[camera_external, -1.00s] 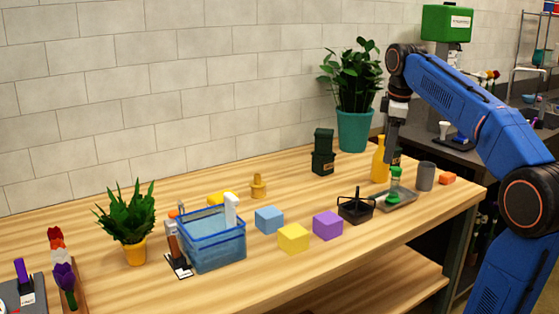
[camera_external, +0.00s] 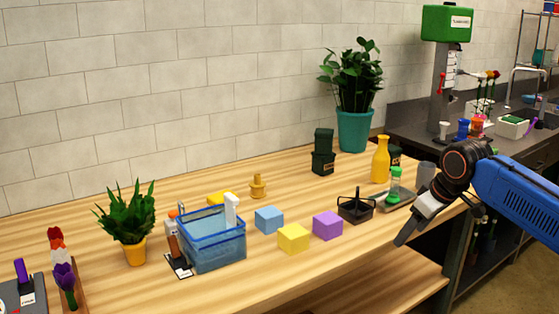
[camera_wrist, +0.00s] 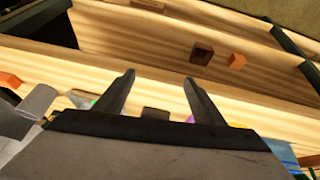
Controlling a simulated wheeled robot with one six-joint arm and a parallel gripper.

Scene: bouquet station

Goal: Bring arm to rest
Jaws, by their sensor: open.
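My gripper (camera_external: 408,232) hangs past the front right edge of the wooden table in the external view, pointing down and to the left. In the wrist view my gripper (camera_wrist: 160,78) shows two dark fingers spread apart with nothing between them.
Near the gripper stand a grey cup (camera_external: 425,174), a tray with a green-capped bottle (camera_external: 395,186), a black caddy (camera_external: 356,207) and a yellow bottle (camera_external: 380,160). Purple (camera_external: 328,226), yellow (camera_external: 293,238) and blue cubes (camera_external: 269,219) sit by a blue basket (camera_external: 213,247). A lower shelf (camera_external: 390,277) runs below.

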